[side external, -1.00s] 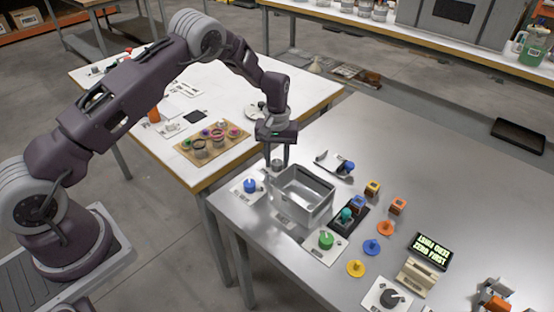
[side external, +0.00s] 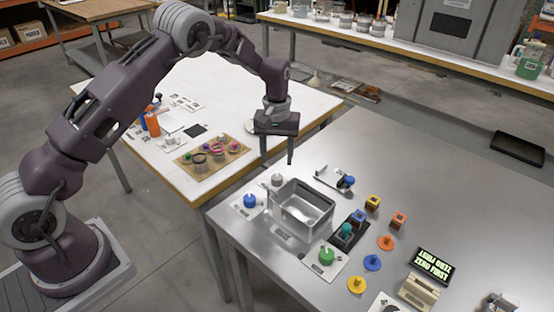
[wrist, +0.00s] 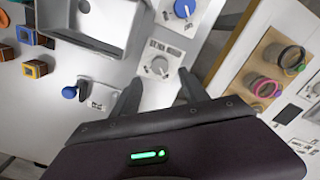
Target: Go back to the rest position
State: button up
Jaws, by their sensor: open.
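My gripper (side external: 277,156) hangs fingers-down above the back left part of the grey metal table (side external: 440,190). Its two fingers are apart with nothing between them. In the wrist view the open fingers (wrist: 158,84) frame a spot just below a grey knob (wrist: 158,66) on a white plate. That grey knob (side external: 277,181) is below the fingertips in the side view, with a clear gap between.
An open metal bin (side external: 303,208) stands beside the grey knob. A blue knob (side external: 250,201), a green knob (side external: 326,256) and coloured blocks and discs surround it. A white-topped bench (side external: 180,90) holds a board of pots (side external: 212,157). Space above the tables is clear.

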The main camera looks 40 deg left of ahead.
jog(key=shift+r, duration=0.1)
jog(key=s+d+r+m+t, duration=0.2)
jog(key=s+r, duration=0.6)
jog(key=r, duration=0.4)
jog(key=s+d+r+m+t, duration=0.1)
jog(key=s+d+r, duration=0.1)
jog(key=s+r, duration=0.8)
jog(key=s+r+m+t, duration=0.2)
jog(key=s+m, duration=0.2)
jog(key=s, duration=1.4)
jog(key=shift+d+r+t, duration=0.25)
jog(key=shift+d+t, duration=0.05)
